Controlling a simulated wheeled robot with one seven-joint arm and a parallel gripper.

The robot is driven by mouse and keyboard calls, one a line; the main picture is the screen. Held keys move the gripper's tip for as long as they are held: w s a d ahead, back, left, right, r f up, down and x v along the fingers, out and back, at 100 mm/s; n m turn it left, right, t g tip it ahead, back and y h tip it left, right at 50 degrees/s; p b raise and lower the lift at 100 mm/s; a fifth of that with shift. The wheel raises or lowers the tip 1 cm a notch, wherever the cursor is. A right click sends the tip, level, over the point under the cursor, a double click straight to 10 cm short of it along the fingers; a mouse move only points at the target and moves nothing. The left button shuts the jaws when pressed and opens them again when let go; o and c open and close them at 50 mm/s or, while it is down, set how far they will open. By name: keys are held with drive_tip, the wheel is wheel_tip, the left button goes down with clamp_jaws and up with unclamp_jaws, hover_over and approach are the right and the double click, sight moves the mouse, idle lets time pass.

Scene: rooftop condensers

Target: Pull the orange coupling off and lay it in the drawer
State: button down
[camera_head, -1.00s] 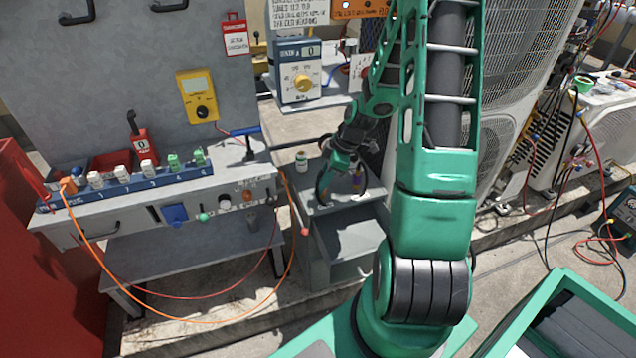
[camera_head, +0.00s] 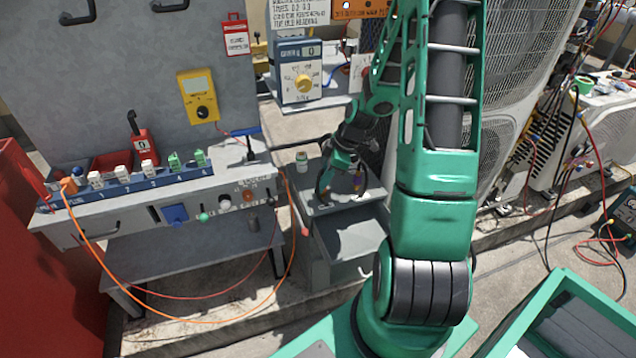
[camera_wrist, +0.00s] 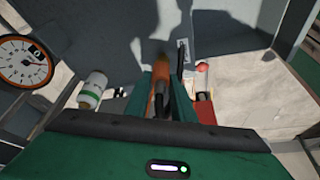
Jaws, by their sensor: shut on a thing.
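My gripper (camera_wrist: 163,100) is shut on the orange coupling (camera_wrist: 161,72), whose orange body shows between the fingers in the wrist view. In the head view my gripper (camera_head: 340,190) is over the top of the grey cabinet, behind the open drawer (camera_head: 352,252). The coupling is too small there to make out clearly. The drawer is pulled out toward me, and its visible floor looks empty. Whether the coupling touches the grey surface below it cannot be told.
A workbench with an orange cable (camera_head: 215,321) is at left. Condensers stand at right.

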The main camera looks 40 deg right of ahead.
drive_tip(key=shift+d+r, duration=0.1)
drive_tip(key=shift+r, duration=0.1)
drive_tip(key=shift+r, duration=2)
